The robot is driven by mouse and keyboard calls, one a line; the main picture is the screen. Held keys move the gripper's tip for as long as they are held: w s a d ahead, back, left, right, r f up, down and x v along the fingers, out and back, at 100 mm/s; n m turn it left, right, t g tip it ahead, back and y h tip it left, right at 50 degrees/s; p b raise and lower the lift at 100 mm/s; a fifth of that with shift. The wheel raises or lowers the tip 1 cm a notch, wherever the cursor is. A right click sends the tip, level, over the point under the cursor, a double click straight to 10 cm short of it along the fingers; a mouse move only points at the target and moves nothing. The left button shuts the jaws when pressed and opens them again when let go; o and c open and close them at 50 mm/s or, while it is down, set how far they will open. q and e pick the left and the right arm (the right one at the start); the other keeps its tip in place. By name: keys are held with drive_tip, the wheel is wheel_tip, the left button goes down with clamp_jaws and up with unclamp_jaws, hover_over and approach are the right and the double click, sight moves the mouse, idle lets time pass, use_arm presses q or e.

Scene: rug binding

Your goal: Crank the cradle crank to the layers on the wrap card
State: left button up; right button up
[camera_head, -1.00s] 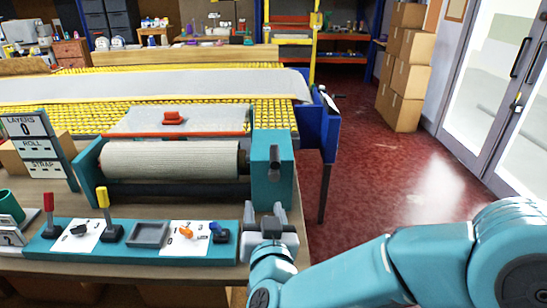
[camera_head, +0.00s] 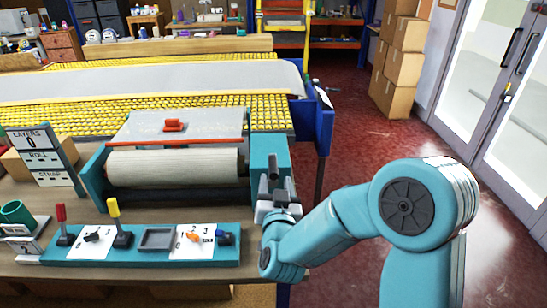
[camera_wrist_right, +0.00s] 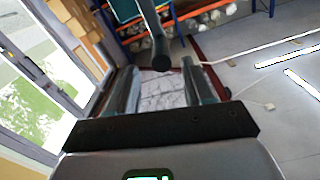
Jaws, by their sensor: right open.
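The cradle holds a pale roll (camera_head: 172,167) between teal ends. On its right end block (camera_head: 265,147) is the dark grey cradle crank (camera_head: 273,166); its handle also shows in the right wrist view (camera_wrist_right: 160,52). My right gripper (camera_head: 277,193) is open just in front of the crank. In the right wrist view the handle's end lies between the lines of the two fingers (camera_wrist_right: 163,88), with no clear contact. A board (camera_head: 40,157) at left reads LAYERS 0, ROLL and STRAP. A small card (camera_head: 22,246) at the left edge is unreadable. My left gripper is not in view.
A teal control panel (camera_head: 150,256) with red and yellow levers and dials lies along the bench front. A green cup (camera_head: 15,213) stands at left. A yellow conveyor table (camera_head: 200,101) is behind. Cardboard boxes (camera_head: 397,60) and open red floor are at right.

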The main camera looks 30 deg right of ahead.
sight(274, 165)
drive_tip(key=p+x, duration=0.1)
drive_tip(key=x, duration=0.5)
drive_tip(key=shift+w+d+r, duration=0.1)
drive_tip(key=shift+w+d, duration=0.05)
drive_tip(key=shift+w, duration=0.1)
drive_tip(key=shift+w, duration=0.1)
clamp_jaws()
